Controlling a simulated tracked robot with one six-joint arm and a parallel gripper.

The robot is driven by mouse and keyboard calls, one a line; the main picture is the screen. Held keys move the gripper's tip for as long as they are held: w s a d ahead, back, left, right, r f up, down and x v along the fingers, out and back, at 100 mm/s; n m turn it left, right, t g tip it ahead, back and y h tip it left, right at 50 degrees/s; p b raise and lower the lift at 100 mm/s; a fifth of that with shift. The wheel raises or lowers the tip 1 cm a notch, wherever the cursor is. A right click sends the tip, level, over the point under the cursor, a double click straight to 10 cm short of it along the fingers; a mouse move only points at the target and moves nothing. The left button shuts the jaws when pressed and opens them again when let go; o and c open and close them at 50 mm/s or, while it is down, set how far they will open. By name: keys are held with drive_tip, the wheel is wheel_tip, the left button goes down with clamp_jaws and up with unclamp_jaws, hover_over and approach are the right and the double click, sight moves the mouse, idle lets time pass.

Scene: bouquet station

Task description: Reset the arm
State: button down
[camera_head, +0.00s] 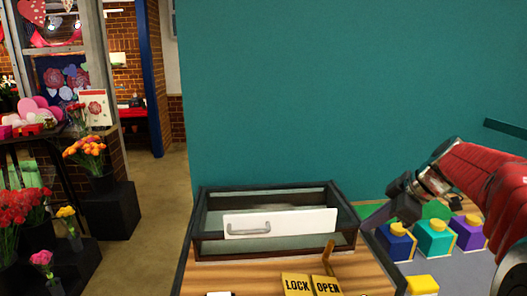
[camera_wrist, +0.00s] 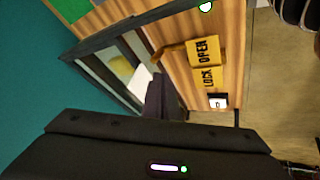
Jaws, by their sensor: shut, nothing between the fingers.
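My gripper (camera_head: 370,219) hangs at the end of my red arm, at the right side of the head view. Its dark fingers are together, empty, and point down and left, near the right end of a glass-sided box (camera_head: 228,243) in the picture. I cannot tell whether they touch it. In the wrist view the dark fingers (camera_wrist: 160,92) show in front of part of the box and the wooden counter top.
A lever (camera_head: 329,254) stands by yellow LOCK (camera_head: 297,286) and OPEN (camera_head: 327,285) plates on the counter. Blue (camera_head: 397,246), teal (camera_head: 435,241) and purple (camera_head: 470,235) blocks sit at right. Flower buckets stand at left.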

drive_tip(key=s+a+f+m+g+h, duration=0.25)
drive_tip(key=s+f+m, duration=0.45)
drive_tip(key=s+m, duration=0.5)
drive_tip(key=s+a+t+h, duration=0.1)
drive_tip(key=s+a, duration=0.3)
drive_tip(key=s, duration=0.3)
drive_tip(key=s+a+t+h, duration=0.1)
drive_tip(key=s+a+t, duration=0.1)
drive_tip(key=s+a, duration=0.3)
drive_tip(key=shift+s+a+m, duration=0.25)
drive_tip(key=shift+s+m, duration=0.15)
drive_tip(key=shift+s, duration=0.5)
